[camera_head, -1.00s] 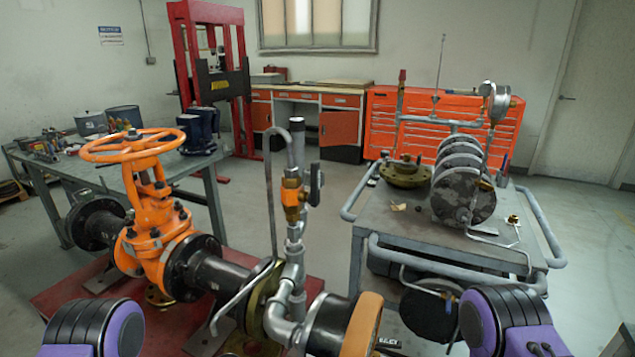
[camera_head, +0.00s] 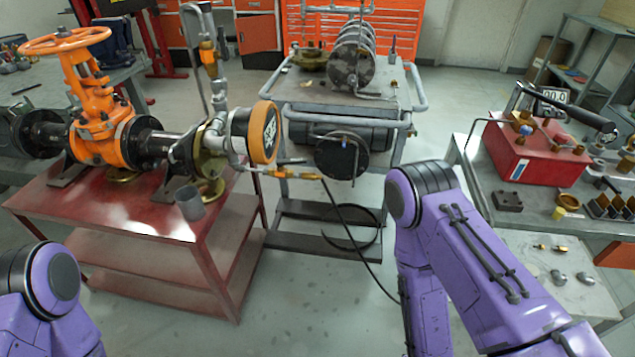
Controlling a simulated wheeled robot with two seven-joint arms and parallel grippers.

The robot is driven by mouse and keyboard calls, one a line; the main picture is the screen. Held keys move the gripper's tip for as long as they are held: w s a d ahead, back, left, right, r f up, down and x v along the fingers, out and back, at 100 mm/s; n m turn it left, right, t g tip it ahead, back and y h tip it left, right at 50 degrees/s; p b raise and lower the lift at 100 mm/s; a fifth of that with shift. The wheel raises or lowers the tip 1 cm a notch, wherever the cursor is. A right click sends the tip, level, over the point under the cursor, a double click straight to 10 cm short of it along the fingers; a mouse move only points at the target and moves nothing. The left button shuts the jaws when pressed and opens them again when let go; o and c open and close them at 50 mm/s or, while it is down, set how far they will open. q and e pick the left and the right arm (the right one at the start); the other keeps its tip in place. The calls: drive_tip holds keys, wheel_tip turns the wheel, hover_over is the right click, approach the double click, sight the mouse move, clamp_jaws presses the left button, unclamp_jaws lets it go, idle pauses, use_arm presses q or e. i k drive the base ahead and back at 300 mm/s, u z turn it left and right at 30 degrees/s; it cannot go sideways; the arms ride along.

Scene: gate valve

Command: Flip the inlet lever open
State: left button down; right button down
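The orange gate valve (camera_head: 92,110) with its orange handwheel (camera_head: 65,42) is at the left on a flanged black pipe. On the upright pipe right of it is a small orange-bodied valve (camera_head: 208,58) with a dark lever (camera_head: 222,44) at its right side, too small to judge its exact angle. I cannot tell which lever is the inlet lever. My purple arms show at the lower left and right; neither gripper is in view.
The red table (camera_head: 110,215) carries the gate valve assembly. A grey cart (camera_head: 300,85) stands behind. A red pump box (camera_head: 535,152) with a black handle sits on the right bench. A dark hose hangs to the floor between the table and my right arm.

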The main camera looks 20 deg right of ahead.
sight(279, 161)
drive_tip(key=k, duration=0.6)
drive_tip(key=z, duration=1.35)
drive_tip(key=i, duration=1)
drive_tip(key=u, duration=1.6)
drive_tip(key=i, duration=0.45)
